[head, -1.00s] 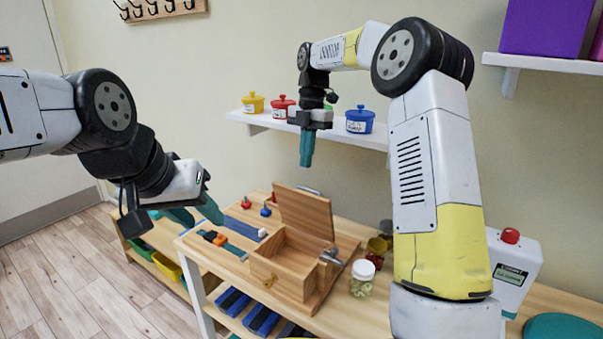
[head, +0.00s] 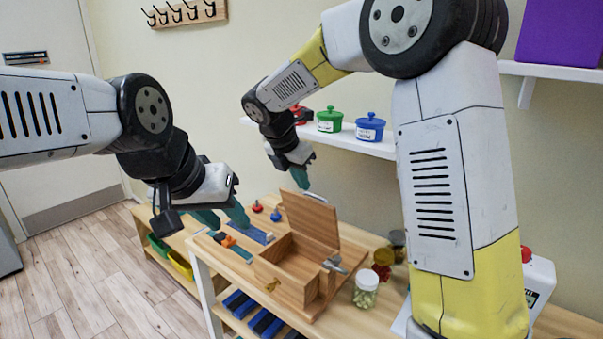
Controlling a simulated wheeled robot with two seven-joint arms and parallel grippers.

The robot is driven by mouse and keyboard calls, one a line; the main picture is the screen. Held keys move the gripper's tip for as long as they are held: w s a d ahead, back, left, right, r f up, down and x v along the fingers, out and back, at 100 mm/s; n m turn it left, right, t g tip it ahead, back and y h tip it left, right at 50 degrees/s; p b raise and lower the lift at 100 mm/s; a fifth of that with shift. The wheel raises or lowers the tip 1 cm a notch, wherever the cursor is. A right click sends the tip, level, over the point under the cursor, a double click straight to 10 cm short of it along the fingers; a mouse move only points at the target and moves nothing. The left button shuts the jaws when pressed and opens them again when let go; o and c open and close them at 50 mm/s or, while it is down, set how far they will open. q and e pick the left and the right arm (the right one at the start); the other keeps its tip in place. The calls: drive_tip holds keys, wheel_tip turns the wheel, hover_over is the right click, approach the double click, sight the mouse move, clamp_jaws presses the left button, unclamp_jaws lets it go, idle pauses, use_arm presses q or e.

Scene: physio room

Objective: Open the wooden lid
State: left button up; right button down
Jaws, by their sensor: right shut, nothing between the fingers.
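The wooden lid (head: 312,222) stands raised and tilted up along the back edge of the wooden box (head: 287,290), whose inside shows. My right gripper (head: 301,180) is shut and empty, with its teal fingers pointing down at the lid's upper left edge. I cannot tell whether it touches the lid or is just behind it. My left gripper (head: 222,217) is open and empty, left of the box above the table's left end, with its two teal fingers apart.
A wall shelf (head: 373,146) with lidded pots is behind my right arm. Floor is clear at left.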

sight(312, 196)
drive_tip(key=shift+x, duration=2.35)
drive_tip(key=shift+w+d+g, duration=0.3)
drive_tip(key=shift+w+d, duration=0.05)
drive_tip(key=shift+w, duration=0.1)
drive_tip(key=w+d+g+y, duration=0.2)
drive_tip(key=w+d, duration=0.1)
drive_tip(key=w, duration=0.2)
drive_tip(key=shift+d+f+g, duration=0.3)
drive_tip(key=shift+f, duration=0.05)
drive_tip(key=shift+w+r, duration=0.1)
drive_tip(key=shift+r, duration=0.05)
